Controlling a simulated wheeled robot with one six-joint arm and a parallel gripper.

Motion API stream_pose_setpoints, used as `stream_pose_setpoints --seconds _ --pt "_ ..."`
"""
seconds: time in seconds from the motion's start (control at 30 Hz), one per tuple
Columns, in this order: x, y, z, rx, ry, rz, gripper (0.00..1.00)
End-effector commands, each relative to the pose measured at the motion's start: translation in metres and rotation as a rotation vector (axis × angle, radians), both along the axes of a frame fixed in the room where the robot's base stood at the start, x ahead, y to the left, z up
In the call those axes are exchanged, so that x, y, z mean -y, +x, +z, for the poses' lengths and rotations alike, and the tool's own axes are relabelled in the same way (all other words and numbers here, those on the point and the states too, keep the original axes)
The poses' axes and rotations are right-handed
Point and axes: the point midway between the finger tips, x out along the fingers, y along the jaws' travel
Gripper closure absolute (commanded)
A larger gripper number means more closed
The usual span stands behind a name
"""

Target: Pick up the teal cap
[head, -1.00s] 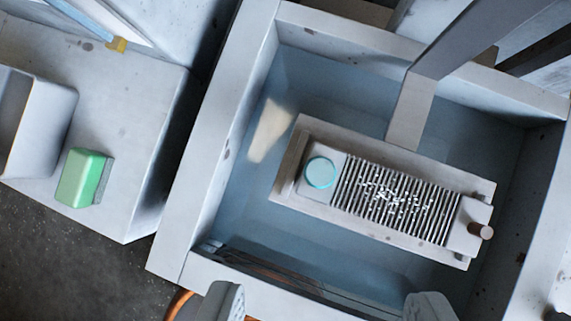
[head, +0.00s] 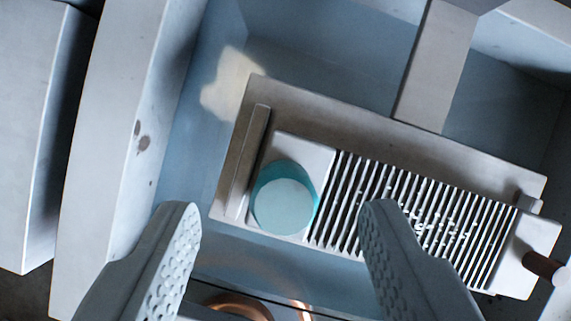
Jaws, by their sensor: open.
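The teal cap (head: 283,200) is a round disc with a paler top. It sits on the pale block at the left end of the finned unit (head: 400,205), inside the blue-grey housing. My gripper (head: 280,215) is open and empty. Its two grey textured fingers show at the bottom of the view, one to the left and one to the right of the cap in the picture. No contact between the fingers and the cap shows. The right finger overlaps part of the fins in the picture.
The housing's thick left wall (head: 125,150) rises beside the unit. A grey upright bar (head: 437,70) stands behind the fins. A brown-ended peg (head: 544,266) sticks out at the unit's right end. A copper-coloured ring (head: 240,306) shows low between the fingers. Small white specks dot the fins.

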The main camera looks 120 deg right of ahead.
Motion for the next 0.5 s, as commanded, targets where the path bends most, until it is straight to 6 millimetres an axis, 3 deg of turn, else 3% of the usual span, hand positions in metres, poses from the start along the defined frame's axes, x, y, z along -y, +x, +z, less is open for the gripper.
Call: stream_pose_setpoints --seconds 0.23,0.5 --pt "-0.008 0.009 -0.032 -0.002 -0.001 0.0 0.48" --pt "-0.01 0.011 -0.038 0.001 0.001 0.0 0.48"
